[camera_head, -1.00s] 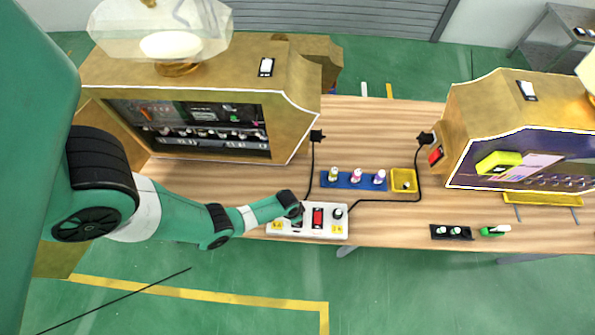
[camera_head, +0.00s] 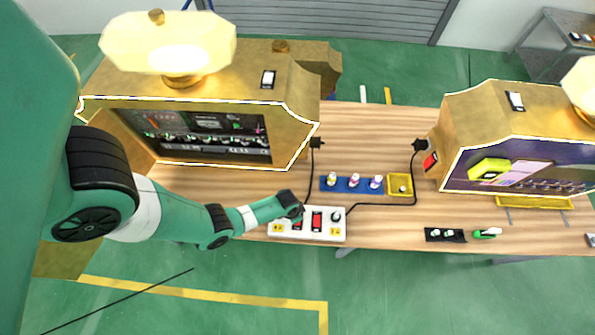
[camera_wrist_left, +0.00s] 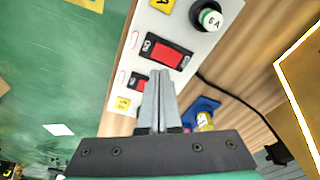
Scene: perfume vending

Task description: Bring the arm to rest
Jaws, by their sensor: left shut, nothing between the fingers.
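My left arm reaches in from the left in the head view. My left gripper (camera_head: 296,214) is at the white power strip (camera_head: 325,236) on the table's front edge, over its left part. In the left wrist view the two grey fingers (camera_wrist_left: 158,82) are closed together with nothing between them. Their tips are close to the red switches (camera_wrist_left: 168,54) of the strip; I cannot tell whether they touch. My right gripper is not in view.
A gold vending machine (camera_head: 215,92) stands at the left and another (camera_head: 480,115) at the right. A blue rack (camera_head: 340,188) with bottles and a yellow tray (camera_head: 401,192) stand mid-table. Black cables run to the strip. A black holder (camera_head: 432,237) lies front right.

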